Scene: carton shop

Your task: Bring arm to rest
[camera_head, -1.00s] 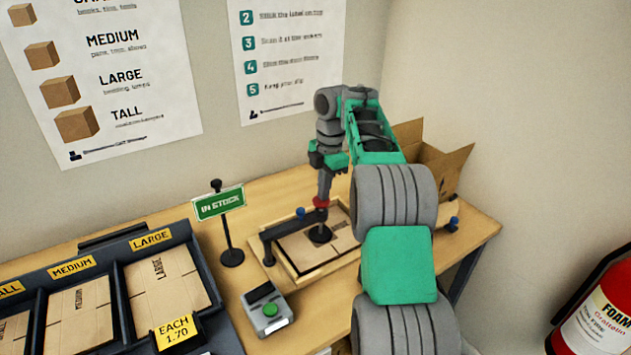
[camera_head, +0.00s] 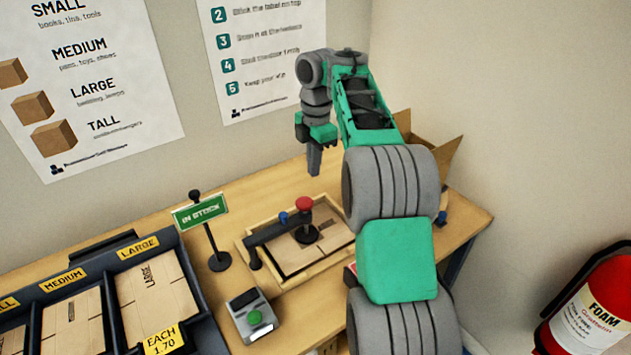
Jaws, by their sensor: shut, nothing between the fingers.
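My gripper (camera_head: 314,170) points down from my grey and green arm and is shut and empty. It hangs in the air above the back of the wooden table (camera_head: 190,234), apart from the things on it. Below it a press with a red knob (camera_head: 304,204) stands over a flat carton (camera_head: 325,250) in a wooden frame (camera_head: 284,285). My arm hides part of the table's right side.
An open carton (camera_head: 446,152) stands behind my arm at the right. A green sign (camera_head: 200,211) and a small device with a green button (camera_head: 252,318) stand left of the frame. A dark carton rack (camera_head: 199,307) fills the left. A fire extinguisher (camera_head: 596,310) stands at the right.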

